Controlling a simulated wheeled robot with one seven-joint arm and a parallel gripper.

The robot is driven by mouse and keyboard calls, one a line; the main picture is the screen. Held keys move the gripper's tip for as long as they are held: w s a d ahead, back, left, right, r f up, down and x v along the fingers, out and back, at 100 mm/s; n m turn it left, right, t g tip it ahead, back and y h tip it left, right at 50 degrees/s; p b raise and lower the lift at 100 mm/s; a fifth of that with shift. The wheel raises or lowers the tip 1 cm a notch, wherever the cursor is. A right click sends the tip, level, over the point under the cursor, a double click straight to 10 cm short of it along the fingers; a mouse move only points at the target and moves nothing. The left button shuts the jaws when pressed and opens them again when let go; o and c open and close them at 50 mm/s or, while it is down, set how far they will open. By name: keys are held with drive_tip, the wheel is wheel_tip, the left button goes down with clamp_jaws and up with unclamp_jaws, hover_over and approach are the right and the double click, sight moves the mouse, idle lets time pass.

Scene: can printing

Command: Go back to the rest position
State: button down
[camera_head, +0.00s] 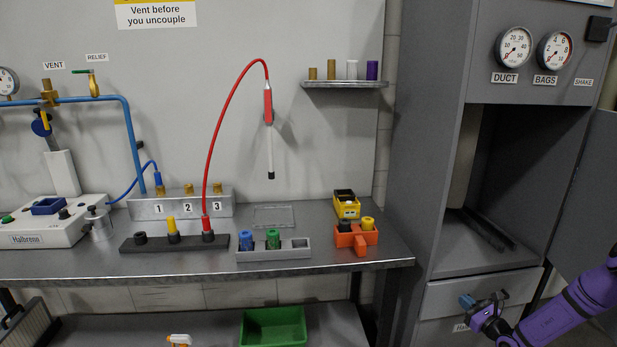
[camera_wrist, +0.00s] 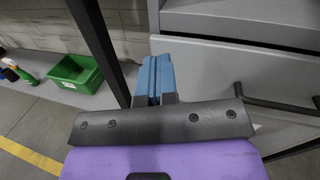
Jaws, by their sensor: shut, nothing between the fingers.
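My gripper (camera_head: 467,301) is at the lower right in the head view, in front of the grey cabinet's drawer. My purple arm reaches in to it from the right edge. In the wrist view my gripper (camera_wrist: 154,66) shows its blue fingers pressed together, with nothing between them. The fingers point toward the gap between the bench leg and the grey cabinet (camera_wrist: 235,70). The gripper looks apart from the drawer handle (camera_wrist: 270,104), which is to its right in the wrist view.
The bench (camera_head: 330,262) stands left of the gripper, with racks and coloured fittings on top. A green bin (camera_head: 273,328) sits on its lower shelf. The cabinet (camera_head: 440,150) stands open above the drawer (camera_head: 480,291). A red hose (camera_head: 226,100) hangs over the bench.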

drive_tip(key=s+a+r+n+g+y, duration=0.25)
drive_tip(key=a+r+n+g, duration=0.35)
drive_tip(key=r, duration=0.6)
drive_tip(key=s+a+r+n+g+y, duration=0.1)
drive_tip(key=s+a+r+n+g, duration=0.25)
drive_tip(key=a+r+n, duration=0.65)
drive_tip(key=s+a+r+n+g+y, duration=0.25)
drive_tip(key=a+r+n+g, duration=0.2)
drive_tip(key=r, duration=0.95)
drive_tip(key=s+a+r+n+g+h, duration=0.1)
drive_tip(key=s+a+r+n+h, duration=0.25)
drive_tip(key=s+r, duration=0.35)
drive_tip(key=s+a+r+n+g+h, duration=0.15)
drive_tip(key=s+r+h, duration=0.25)
drive_tip(key=s, duration=0.5)
drive_tip(key=s+d+r+n+t+h, duration=0.1)
drive_tip(key=s+r+n+t+h, duration=0.1)
drive_tip(key=s, duration=0.6)
drive_tip(key=s+d+r+n+t+h, duration=0.1)
drive_tip(key=s+r+n+t+h, duration=0.1)
drive_tip(key=s, duration=0.7)
drive_tip(key=shift+d+r+n+h, duration=0.25)
drive_tip(key=shift+r+n+h, duration=0.15)
drive_tip(key=shift+r, duration=0.45)
drive_tip(key=shift+d+t, duration=0.1)
drive_tip(key=shift+t, duration=0.15)
